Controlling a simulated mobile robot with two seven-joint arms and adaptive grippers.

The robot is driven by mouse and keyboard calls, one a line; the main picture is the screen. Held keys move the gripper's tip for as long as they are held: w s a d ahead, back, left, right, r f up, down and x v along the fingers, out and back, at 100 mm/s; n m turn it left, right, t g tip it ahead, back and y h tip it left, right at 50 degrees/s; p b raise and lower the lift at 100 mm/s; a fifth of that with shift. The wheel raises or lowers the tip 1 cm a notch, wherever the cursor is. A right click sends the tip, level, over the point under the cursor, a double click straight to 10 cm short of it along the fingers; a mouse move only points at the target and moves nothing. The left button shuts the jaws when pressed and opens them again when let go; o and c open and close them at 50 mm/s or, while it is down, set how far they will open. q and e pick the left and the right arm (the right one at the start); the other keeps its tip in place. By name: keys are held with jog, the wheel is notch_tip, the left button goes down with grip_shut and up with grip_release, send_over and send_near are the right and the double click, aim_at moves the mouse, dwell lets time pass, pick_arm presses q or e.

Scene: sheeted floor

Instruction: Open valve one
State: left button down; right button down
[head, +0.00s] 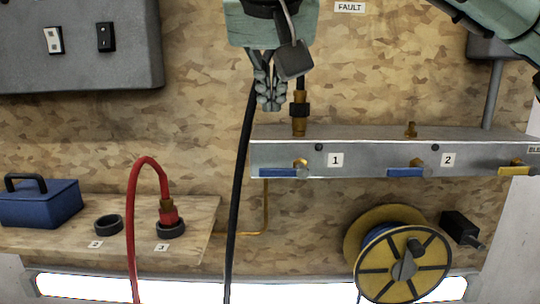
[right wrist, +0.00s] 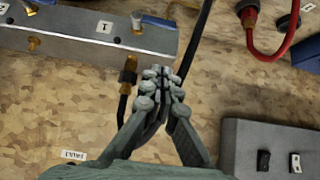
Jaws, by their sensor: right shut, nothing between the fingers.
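In the right wrist view the blue lever (right wrist: 158,22) shows at the top, beyond the fingertips. My left gripper is in neither view.
A black hose (head: 240,190) hangs close by the right gripper. A brass fitting (head: 299,118) stands on the manifold above valve one. Valve two's blue lever (head: 405,172) and a yellow lever (head: 513,171) are further right. A red hose (head: 131,220) and a reel (head: 405,268) are lower.

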jog(key=shift+f, duration=0.1)
send_over(283, 169)
jog(key=s+a, duration=0.1)
jog(key=a, duration=0.1)
notch_tip(283, 169, down, 8)
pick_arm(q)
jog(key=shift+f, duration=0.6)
pick_arm(e)
jog(key=shift+s+a+f, duration=0.1)
jog(key=shift+s+f, duration=0.1)
jog(key=shift+f, duration=1.3)
jog(key=shift+w, duration=0.1)
